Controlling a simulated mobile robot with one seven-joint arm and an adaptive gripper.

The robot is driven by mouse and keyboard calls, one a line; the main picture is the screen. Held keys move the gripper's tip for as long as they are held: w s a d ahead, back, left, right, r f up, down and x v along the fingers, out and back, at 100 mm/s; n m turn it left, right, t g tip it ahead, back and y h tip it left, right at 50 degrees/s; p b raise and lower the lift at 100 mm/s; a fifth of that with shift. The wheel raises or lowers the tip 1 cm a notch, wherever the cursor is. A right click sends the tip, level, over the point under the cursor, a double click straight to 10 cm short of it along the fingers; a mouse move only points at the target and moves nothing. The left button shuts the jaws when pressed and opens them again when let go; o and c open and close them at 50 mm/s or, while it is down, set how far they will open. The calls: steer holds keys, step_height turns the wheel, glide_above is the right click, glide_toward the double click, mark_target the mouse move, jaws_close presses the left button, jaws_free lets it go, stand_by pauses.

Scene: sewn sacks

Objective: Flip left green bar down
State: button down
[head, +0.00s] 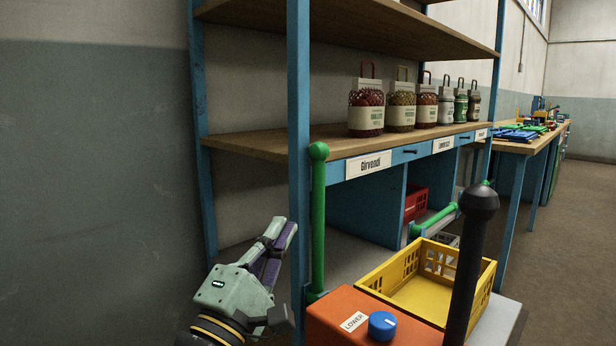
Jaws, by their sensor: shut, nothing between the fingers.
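The left green bar (318,222) stands upright along the front blue post of the shelf unit, with a round knob at its top. Its lower end is near the orange box. A second green bar (436,219) farther right lies nearly level, slanting slightly up to the right, partly hidden by the yellow crate and the black lever. My gripper (283,228) is at the lower left, its fingers shut and empty, pointing up. In the picture it is just left of the left bar's lower half and does not appear to touch it.
An orange box with a blue knob (382,325), a black lever (473,260) and a yellow crate (480,291) stand at the lower right. A red crate (415,204) sits below. The left wall side looks clear.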

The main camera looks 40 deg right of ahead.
steer(key=p, duration=1)
glide_toward(317, 161)
steer(key=x, duration=0.7)
steer(key=shift+r, duration=0.1)
